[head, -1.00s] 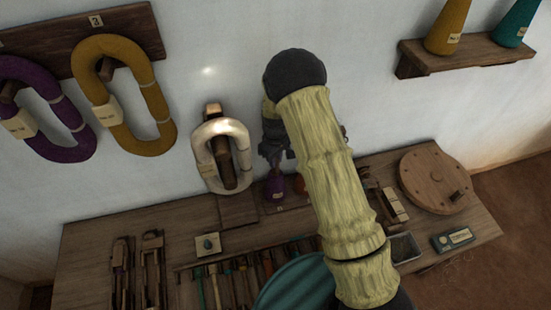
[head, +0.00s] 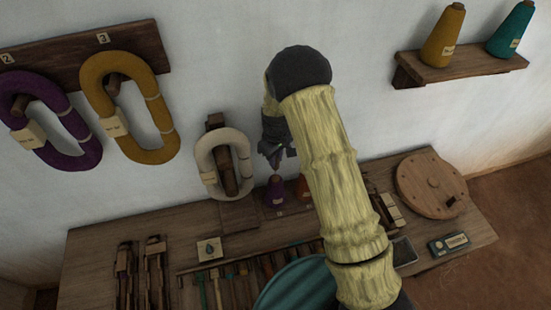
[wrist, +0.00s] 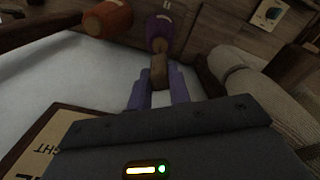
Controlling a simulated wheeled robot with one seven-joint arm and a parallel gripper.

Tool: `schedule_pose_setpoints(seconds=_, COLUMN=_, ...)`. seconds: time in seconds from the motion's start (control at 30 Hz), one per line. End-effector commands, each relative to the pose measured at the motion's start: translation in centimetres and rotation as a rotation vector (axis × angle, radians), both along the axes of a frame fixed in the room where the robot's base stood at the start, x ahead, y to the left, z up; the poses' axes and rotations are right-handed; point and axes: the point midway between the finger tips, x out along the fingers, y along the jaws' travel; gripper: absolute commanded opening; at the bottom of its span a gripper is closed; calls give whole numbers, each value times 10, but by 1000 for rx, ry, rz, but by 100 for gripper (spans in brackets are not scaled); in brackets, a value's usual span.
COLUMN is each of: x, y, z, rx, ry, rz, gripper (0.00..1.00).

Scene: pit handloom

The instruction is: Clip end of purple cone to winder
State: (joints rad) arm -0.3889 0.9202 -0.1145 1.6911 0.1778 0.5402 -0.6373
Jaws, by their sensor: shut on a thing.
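The purple cone (head: 275,193) stands at the back of the wooden bench, close to the wall. My gripper (head: 273,157) is above it, partly behind my arm. In the wrist view the gripper fingers (wrist: 158,88) are shut on a small brown piece (wrist: 159,70). This piece lies in line with the tip of the purple cone (wrist: 160,30); I cannot tell whether they touch or are joined by thread. A round wooden disc with a peg (head: 432,183), perhaps the winder, lies at the bench's right end, well away from my gripper.
An orange cone (head: 304,187) stands beside the purple one. A cream hank (head: 240,148) hangs close left of my gripper. Purple and mustard hanks hang farther left. Tools line the bench front (head: 235,280). A shelf (head: 460,67) holds two cones.

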Motion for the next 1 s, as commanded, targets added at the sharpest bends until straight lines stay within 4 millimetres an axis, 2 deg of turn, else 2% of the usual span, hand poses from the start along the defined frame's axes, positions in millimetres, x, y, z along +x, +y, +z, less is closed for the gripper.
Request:
schedule_pose_setpoints(seconds=0.5, x=0, y=0, z=0, rx=0, ry=0, rz=-2, gripper=0)
schedule_pose_setpoints(seconds=0.6, x=-1, y=-8, z=-3, rx=1, ry=1, rz=-31, gripper=0)
schedule_pose_setpoints(seconds=0.67, x=-3, y=-18, z=-7, rx=1, ry=4, rz=-73, gripper=0)
schedule_pose_setpoints(seconds=0.77, x=-10, y=-45, z=-19, rx=6, ry=6, rz=-197, gripper=0)
schedule_pose_setpoints(seconds=1.0, x=-45, y=-128, z=-52, rx=6, ry=7, rz=-616, gripper=0)
